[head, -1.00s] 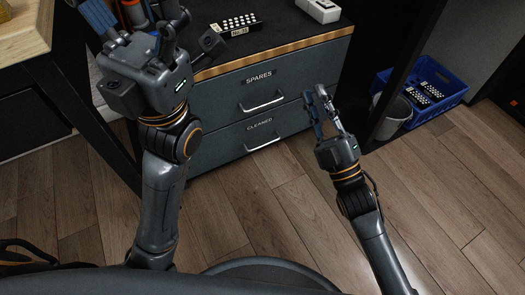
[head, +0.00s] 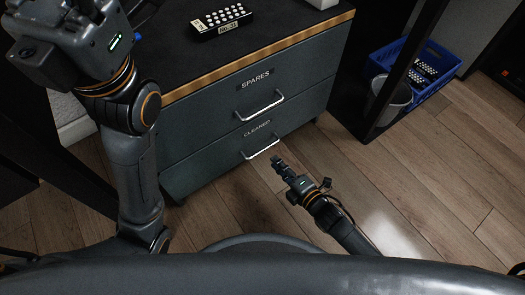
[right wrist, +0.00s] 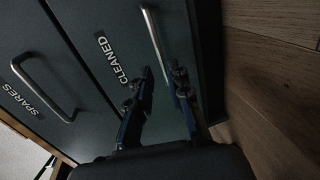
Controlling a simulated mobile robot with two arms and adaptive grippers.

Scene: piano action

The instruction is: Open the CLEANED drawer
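The CLEANED drawer (head: 220,156) is the lower drawer of a dark grey cabinet, and its front looks flush and shut. Its silver bar handle (head: 262,149) is at the right part of the front. My right gripper (head: 277,160) is just in front of the handle, pointing at it. In the right wrist view the gripper (right wrist: 161,76) is open and empty, with the handle (right wrist: 154,43) a little ahead of the gap between its fingertips; contact does not show. My left gripper (head: 75,35) is at the top left, partly cut off, so its fingers cannot be judged.
The SPARES drawer (head: 225,110) is above, also shut, with its own handle (head: 260,107). A dotted black box (head: 222,23) lies on the cabinet top. A blue crate (head: 435,72) and a grey bin (head: 390,100) stand at the right. The floor (head: 430,175) before the cabinet is clear.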

